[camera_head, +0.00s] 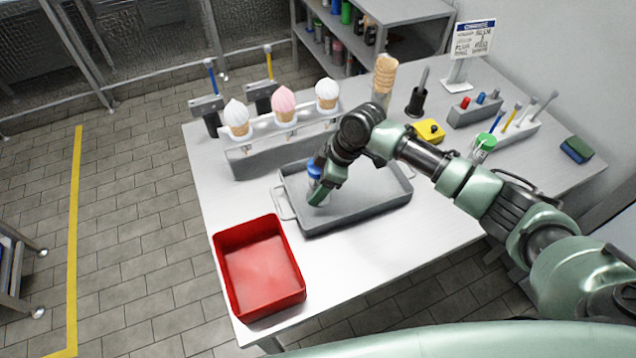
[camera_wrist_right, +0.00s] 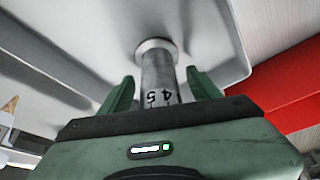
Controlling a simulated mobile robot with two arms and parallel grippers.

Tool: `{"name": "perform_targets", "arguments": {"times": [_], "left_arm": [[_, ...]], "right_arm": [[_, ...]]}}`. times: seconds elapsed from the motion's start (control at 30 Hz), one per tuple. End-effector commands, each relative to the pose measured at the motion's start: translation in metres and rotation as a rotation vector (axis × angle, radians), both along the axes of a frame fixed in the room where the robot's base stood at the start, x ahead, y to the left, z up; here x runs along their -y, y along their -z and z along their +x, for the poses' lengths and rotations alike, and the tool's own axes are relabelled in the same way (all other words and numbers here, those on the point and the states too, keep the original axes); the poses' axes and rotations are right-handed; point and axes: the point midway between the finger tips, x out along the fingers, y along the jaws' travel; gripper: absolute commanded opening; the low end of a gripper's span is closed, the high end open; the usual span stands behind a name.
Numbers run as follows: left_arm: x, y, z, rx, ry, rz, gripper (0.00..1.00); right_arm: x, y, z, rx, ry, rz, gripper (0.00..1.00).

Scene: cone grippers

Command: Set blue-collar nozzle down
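The blue-collar nozzle shows in the head view as a blue collar (camera_head: 315,168) at the left part of the grey tray (camera_head: 375,208). In the right wrist view its grey metal barrel (camera_wrist_right: 160,72), with dark digits and a flared end, stands between the two green fingers. My right gripper (camera_head: 321,194) reaches down over the tray beside the nozzle. In the wrist view the fingers (camera_wrist_right: 160,92) stand apart, with a narrow gap on each side of the barrel. The gripper partly hides the nozzle. I cannot tell whether its end touches the tray floor. My left gripper is not in view.
A red bin (camera_head: 258,268) stands at the front left of the table. A grey holder (camera_head: 285,143) with three ice cream cones stands behind the tray. The tray's right part is empty.

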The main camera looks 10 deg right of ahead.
Motion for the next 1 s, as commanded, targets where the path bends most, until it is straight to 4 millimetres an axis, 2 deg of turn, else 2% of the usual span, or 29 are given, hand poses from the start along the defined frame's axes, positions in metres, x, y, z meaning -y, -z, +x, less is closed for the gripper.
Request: {"name": "perform_targets", "arguments": {"times": [0.27,0.37,0.7,0.83,1.0], "left_arm": [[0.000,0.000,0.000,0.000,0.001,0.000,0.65],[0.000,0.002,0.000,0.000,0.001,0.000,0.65],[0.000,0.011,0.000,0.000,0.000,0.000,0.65],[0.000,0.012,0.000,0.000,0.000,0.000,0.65],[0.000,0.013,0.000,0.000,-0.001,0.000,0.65]], "right_arm": [[0.003,-0.007,0.000,0.001,0.000,0.000,0.63],[0.008,-0.021,-0.001,0.003,0.000,-0.001,0.63],[0.034,-0.087,-0.010,0.004,-0.001,0.000,0.63],[0.040,-0.104,-0.012,0.002,0.002,0.000,0.63],[0.043,-0.113,-0.014,0.000,0.000,0.000,0.63]]}}
